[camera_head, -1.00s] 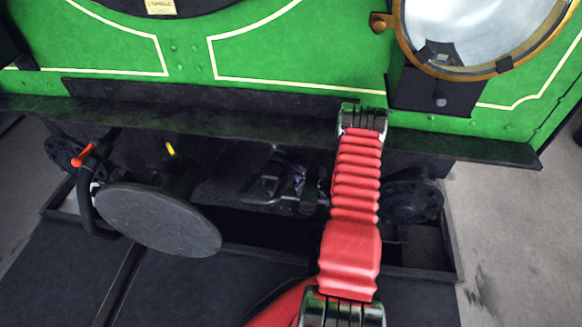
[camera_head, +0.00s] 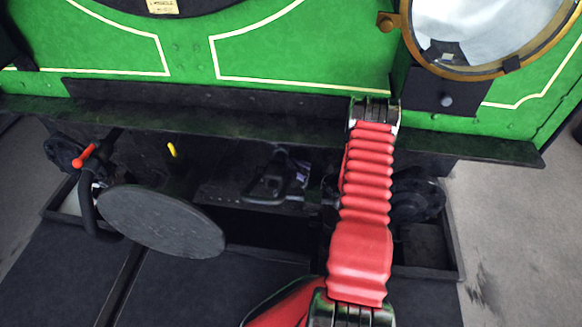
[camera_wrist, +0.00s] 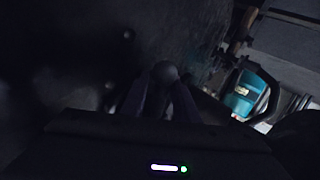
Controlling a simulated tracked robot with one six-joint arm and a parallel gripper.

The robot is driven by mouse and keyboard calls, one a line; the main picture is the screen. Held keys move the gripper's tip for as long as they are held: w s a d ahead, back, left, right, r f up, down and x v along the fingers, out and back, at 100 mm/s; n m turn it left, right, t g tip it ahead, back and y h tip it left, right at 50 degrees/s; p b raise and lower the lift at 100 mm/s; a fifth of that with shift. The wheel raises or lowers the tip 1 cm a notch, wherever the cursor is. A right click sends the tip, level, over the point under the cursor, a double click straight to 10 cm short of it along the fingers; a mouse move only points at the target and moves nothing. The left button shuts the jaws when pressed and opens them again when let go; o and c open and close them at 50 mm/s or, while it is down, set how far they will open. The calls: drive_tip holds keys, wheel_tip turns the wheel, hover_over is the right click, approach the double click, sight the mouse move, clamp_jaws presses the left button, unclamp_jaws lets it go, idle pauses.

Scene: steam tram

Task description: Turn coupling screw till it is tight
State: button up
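The coupling gear shows in the head view under the green tram's buffer beam, with a dark metal shackle (camera_head: 270,187) hanging left of my red arm. The coupling screw runs right from it and goes behind my arm. In the wrist view a dark round knob (camera_wrist: 165,72), seemingly the end of the screw's handle, sits between the tips of my gripper (camera_wrist: 163,88). The two dark fingers lie close on both sides of it and seem shut on it. The picture is very dark there. In the head view my arm hides the gripper and the handle.
A round grey buffer (camera_head: 162,221) juts out left of the coupling. A hose with a red tap (camera_head: 87,155) hangs farther left. The black buffer beam (camera_head: 230,112) runs above, with a brass-rimmed headlamp (camera_head: 478,35) above right. A teal object (camera_wrist: 240,95) shows in the wrist view.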

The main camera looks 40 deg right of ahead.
drive_tip(key=shift+o, duration=0.8)
drive_tip(key=shift+a, duration=0.1)
drive_tip(key=shift+s, duration=0.1)
drive_tip(key=v, duration=1.3)
drive_tip(key=shift+s, duration=0.3)
drive_tip(key=shift+d, duration=0.2)
